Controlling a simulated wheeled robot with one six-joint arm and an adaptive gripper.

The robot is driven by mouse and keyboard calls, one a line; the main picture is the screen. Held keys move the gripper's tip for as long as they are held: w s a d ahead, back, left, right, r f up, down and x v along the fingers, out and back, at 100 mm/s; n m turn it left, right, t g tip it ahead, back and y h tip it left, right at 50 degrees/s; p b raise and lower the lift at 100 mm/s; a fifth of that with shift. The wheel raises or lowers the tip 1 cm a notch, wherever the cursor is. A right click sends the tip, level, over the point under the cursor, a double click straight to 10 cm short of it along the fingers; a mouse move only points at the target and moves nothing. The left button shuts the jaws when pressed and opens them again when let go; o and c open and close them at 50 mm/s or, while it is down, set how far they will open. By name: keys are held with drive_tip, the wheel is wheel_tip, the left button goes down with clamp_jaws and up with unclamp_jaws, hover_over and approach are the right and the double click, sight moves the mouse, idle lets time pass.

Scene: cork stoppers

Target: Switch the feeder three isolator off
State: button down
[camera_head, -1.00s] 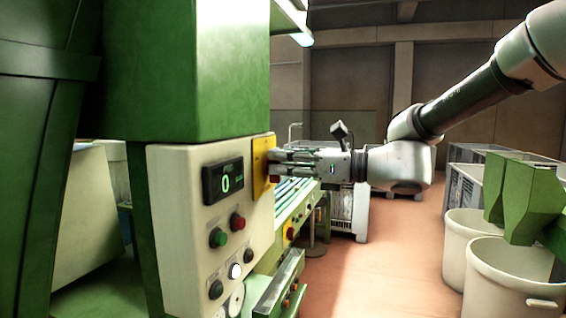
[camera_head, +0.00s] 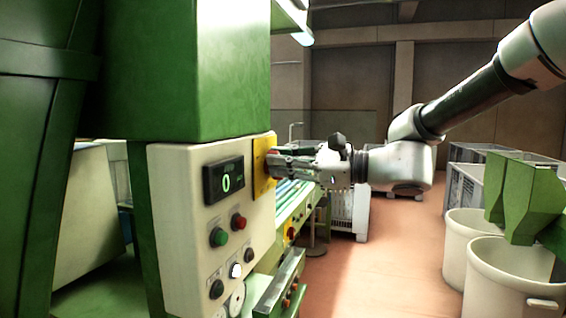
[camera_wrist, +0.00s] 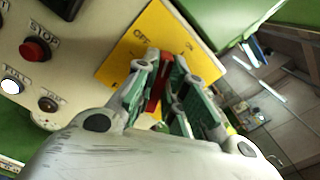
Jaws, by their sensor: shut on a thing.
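The isolator is a yellow plate (camera_head: 260,168) on the right edge of the cream control panel. It also shows in the wrist view (camera_wrist: 122,66), with dark lettering that seems to read OFF and ON near its upper edge. A red handle (camera_wrist: 155,92) stands out from the plate. My gripper (camera_head: 274,164) reaches it from the right, and in the wrist view its fingers (camera_wrist: 164,75) are shut on the red handle, one on each side. The fingers hide much of the handle and the middle of the plate, so its exact angle is hard to tell.
The cream panel (camera_head: 190,175) carries a display (camera_head: 224,183) reading 0, a green button (camera_head: 218,237), a red button (camera_head: 239,221) and other controls. A green housing (camera_head: 200,70) overhangs it. White bins (camera_head: 505,280) stand at right; the floor between is clear.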

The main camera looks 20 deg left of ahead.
drive_tip(key=n, duration=0.8)
drive_tip(key=f+n, duration=0.1)
drive_tip(key=n, duration=0.3)
drive_tip(key=shift+s, duration=0.3)
drive_tip(key=shift+n, duration=0.3)
drive_tip(key=c, duration=1.5)
unclamp_jaws()
drive_tip(key=shift+d, duration=0.1)
drive_tip(key=d, duration=0.7)
drive_tip(key=s+d, duration=0.1)
drive_tip(key=d, duration=0.3)
drive_tip(key=shift+d, duration=0.35)
